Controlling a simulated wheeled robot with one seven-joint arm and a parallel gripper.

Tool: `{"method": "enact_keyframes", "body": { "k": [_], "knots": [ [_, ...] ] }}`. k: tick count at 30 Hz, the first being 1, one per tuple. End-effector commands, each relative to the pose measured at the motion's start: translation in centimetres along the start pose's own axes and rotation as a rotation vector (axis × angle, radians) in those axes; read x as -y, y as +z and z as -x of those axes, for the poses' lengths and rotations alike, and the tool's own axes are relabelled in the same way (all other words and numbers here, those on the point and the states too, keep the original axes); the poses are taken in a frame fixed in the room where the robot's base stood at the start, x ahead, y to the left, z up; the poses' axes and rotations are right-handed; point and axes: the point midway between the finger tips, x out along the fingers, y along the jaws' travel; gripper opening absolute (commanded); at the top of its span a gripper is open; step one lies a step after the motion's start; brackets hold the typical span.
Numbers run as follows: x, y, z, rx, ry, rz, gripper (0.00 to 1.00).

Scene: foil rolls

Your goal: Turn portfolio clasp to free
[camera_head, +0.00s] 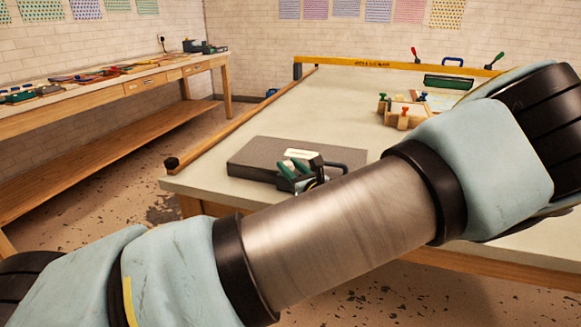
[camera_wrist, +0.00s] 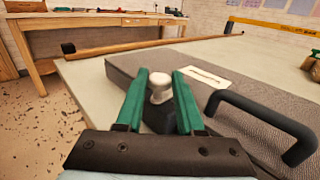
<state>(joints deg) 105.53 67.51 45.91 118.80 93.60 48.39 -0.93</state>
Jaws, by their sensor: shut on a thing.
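The portfolio (camera_head: 256,158) is a dark grey flat case lying on the near left corner of the pale table. It also shows in the wrist view (camera_wrist: 215,67), with a white label on top and a black handle (camera_wrist: 265,118) to the right of my gripper. The clasp (camera_wrist: 160,88) is a pale rounded knob on a dark base at the case's near edge. My gripper (camera_wrist: 159,84) has green fingers on either side of the knob and is shut on it. In the head view my gripper (camera_head: 293,169) is partly hidden by my arm.
The pale table (camera_head: 345,100) has a wooden rail on its left and a yellow bar at the back. A wooden block fixture (camera_head: 404,113) with colored knobs stands farther back on the right. A workbench (camera_head: 110,85) with tools lines the left wall. The table's middle is clear.

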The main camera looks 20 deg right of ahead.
Motion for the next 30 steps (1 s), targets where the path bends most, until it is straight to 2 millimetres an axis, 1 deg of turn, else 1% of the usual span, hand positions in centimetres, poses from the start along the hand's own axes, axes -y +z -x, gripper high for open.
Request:
{"method": "enact_keyframes", "body": {
  "k": [1, 4, 5, 14, 19, 23, 30],
  "knots": [
    [0.0, 0.0, 0.01, 0.0, 0.0, 0.0, 0.12],
    [0.0, 0.0, 0.01, 0.0, 0.0, 0.0, 0.01],
    [0.0, 0.0, 0.01, 0.0, 0.0, 0.0, 0.0],
    [-0.02, 0.03, 0.02, 0.0, -0.006, -0.001, 0.0],
    [-0.17, 0.14, 0.02, 0.0, -0.042, -0.004, 0.0],
    [-0.32, 0.22, 0.01, -0.001, -0.103, -0.006, 0.0],
    [-0.8, 0.47, -0.13, -0.003, -0.283, -0.009, 0.0]
  ]
}}
